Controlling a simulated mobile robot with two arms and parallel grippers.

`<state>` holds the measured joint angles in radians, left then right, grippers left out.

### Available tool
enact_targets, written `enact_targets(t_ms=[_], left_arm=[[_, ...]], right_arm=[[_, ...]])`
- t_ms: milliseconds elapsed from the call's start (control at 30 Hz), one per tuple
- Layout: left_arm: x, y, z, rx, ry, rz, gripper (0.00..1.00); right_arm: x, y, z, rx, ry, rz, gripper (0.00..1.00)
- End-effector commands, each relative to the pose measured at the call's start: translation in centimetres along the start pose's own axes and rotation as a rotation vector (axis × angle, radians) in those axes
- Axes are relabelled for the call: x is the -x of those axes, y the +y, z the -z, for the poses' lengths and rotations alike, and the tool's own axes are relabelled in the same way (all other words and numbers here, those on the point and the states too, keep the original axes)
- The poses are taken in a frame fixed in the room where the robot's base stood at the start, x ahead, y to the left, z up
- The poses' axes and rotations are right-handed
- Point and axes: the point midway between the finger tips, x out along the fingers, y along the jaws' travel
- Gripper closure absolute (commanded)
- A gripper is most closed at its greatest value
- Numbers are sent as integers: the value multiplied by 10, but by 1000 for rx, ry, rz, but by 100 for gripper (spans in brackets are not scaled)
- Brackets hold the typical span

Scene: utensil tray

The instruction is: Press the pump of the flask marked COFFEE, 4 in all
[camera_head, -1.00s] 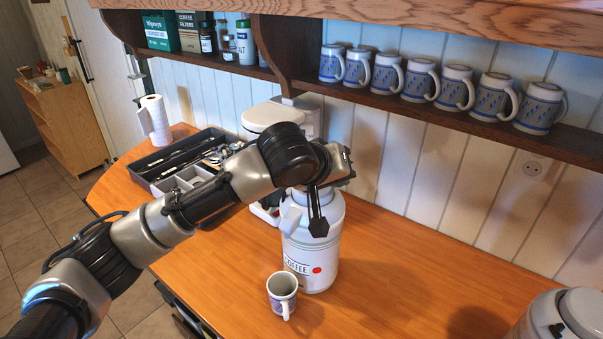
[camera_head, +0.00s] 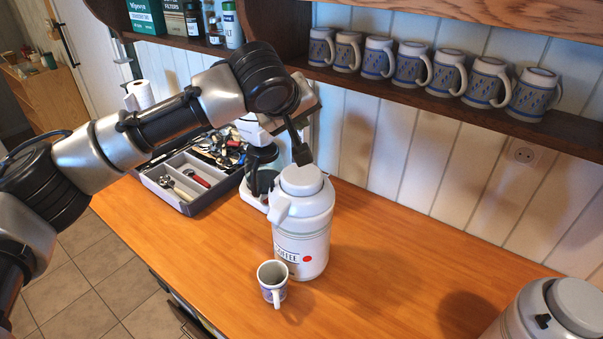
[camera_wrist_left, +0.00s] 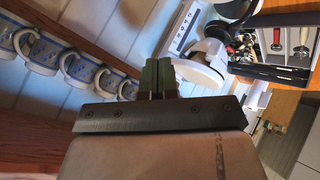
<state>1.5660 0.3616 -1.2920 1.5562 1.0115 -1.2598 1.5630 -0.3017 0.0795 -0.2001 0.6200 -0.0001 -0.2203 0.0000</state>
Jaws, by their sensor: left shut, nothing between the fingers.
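The white flask marked COFFEE (camera_head: 302,245) stands upright on the counter, with a red dot beside its label. Its round pump top (camera_head: 301,180) shows clearly, and its spout points toward the front left. My left gripper (camera_head: 302,157) is shut and empty, with its fingertips just above the pump top in the head view; whether they touch it I cannot tell. The shut fingers also show in the left wrist view (camera_wrist_left: 156,76). A patterned mug (camera_head: 272,285) stands in front of the flask, below the spout. My right gripper is not in view.
A second flask (camera_head: 545,310) stands at the lower right. A grey utensil tray (camera_head: 183,205) and a white coffee machine (camera_head: 250,130) are behind and left of the COFFEE flask. Several mugs line the shelf (camera_head: 440,95) above.

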Motion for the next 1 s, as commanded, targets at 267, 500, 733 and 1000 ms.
enact_targets(t_ms=[267, 500, 733, 1000], left_arm=[[-20, -15, -15, 0, 0, -1, 100], [-45, -33, -33, -1, 0, 0, 100], [-59, -43, -43, 0, -1, -1, 100], [-60, -43, -43, -1, 0, -1, 100]], right_arm=[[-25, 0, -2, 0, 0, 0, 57], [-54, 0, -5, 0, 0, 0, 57], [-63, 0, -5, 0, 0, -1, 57], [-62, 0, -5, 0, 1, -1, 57]])
